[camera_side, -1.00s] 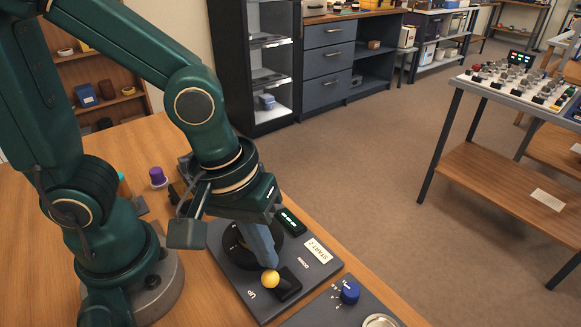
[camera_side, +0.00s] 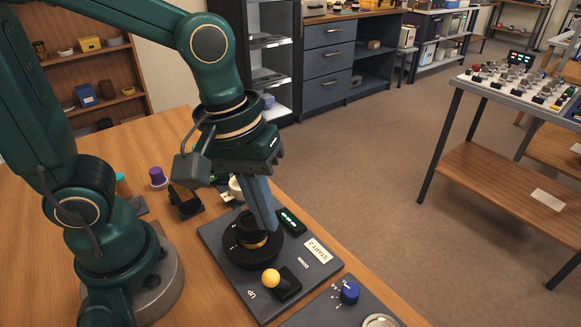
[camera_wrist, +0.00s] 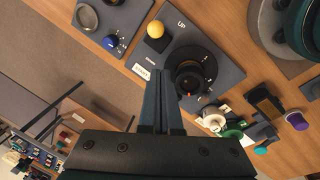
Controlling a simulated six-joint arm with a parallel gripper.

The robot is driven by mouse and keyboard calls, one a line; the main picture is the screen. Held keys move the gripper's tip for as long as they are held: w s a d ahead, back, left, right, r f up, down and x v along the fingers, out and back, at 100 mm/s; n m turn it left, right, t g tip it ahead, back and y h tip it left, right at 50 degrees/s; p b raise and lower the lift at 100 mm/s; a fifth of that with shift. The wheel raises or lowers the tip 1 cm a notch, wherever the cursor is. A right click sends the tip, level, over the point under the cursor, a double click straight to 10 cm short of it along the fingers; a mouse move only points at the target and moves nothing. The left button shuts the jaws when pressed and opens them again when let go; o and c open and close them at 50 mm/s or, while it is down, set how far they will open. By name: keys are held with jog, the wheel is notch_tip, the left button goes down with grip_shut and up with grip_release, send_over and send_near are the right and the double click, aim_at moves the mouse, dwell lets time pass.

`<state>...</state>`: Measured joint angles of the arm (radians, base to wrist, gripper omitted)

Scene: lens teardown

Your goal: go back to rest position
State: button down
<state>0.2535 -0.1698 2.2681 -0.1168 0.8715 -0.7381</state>
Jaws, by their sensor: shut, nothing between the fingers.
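My gripper (camera_side: 267,222) is shut and empty. In the side view its fingers point down above the grey panel (camera_side: 222,270), close in the picture to a black round lens unit (camera_side: 240,252) with a thin gold ring. In the wrist view the gripper (camera_wrist: 158,76) shows as two blue-grey fingers side by side, with the lens unit (camera_wrist: 188,78) just right of them. A lever with a yellow ball knob (camera_side: 270,278) stands on the panel near the word UP. The knob also shows in the wrist view (camera_wrist: 155,29).
A second panel with a blue knob (camera_side: 349,292) lies at the front. A purple-topped part (camera_side: 158,177), a black holder (camera_side: 184,201) and a white round part (camera_side: 237,187) stand behind the lens unit. Bare wooden table (camera_side: 150,135) lies at the back left.

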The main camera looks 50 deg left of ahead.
jog(key=s+r, duration=0.3)
jog(key=r, duration=0.3)
jog(key=a+f+m+t+y, duration=0.1)
jog(key=a+f+m+t, duration=0.1)
jog(key=a+m+t, duration=0.2)
jog(key=a+m, duration=0.2)
jog(key=shift+w+a+f, duration=0.15)
jog(key=shift+w+a, duration=0.15)
jog(key=shift+a, duration=0.1)
